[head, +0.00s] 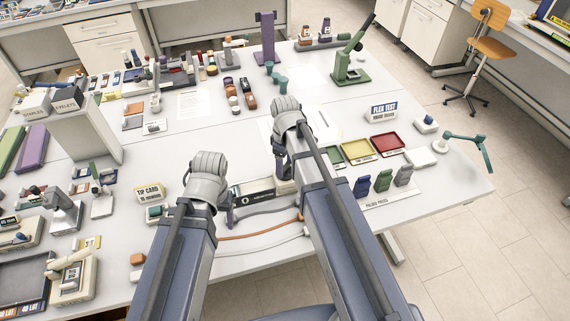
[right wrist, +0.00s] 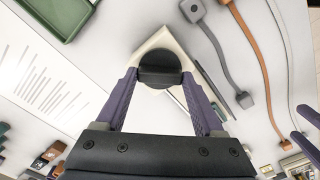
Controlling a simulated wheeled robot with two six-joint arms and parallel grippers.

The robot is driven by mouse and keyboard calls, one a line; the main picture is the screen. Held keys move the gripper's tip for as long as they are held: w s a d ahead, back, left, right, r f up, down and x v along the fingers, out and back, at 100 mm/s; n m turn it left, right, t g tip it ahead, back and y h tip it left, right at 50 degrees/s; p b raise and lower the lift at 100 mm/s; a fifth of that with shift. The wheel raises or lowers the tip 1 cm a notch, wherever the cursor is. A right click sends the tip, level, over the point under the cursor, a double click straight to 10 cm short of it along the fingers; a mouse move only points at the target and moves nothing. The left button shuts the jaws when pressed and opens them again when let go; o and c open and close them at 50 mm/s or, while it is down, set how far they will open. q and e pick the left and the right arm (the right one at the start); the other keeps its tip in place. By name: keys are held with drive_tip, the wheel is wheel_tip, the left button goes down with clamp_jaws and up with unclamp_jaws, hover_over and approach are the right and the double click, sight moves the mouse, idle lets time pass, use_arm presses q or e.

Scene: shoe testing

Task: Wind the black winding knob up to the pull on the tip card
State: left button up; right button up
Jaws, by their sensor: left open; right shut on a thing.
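The black winding knob (right wrist: 160,68) is round and sits between the two purple fingers of my right gripper (right wrist: 160,80) in the right wrist view. That gripper is shut on it. A cream block (right wrist: 158,40) shows beneath the knob. In the head view the right gripper (head: 284,180) is partly hidden under my arm, and I cannot make out the knob there. The tip card (head: 149,192) is a small white sign with black print on the left; its lower line is too small to read surely. My left gripper (head: 229,211) is open, low over the table, right of the card.
A dark labelled box (head: 254,191) lies between my grippers. Grey, orange (head: 258,233) and white straps lie in front. Red, yellow and green trays (head: 386,142) and several coloured shoe pieces (head: 383,180) stand to the right. A green press (head: 351,66) stands at the back.

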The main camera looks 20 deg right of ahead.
drive_tip(key=c, duration=0.6)
drive_tip(key=shift+m, duration=0.4)
drive_tip(key=m, duration=0.3)
drive_tip(key=shift+m, duration=2.6)
drive_tip(key=o, duration=1.4)
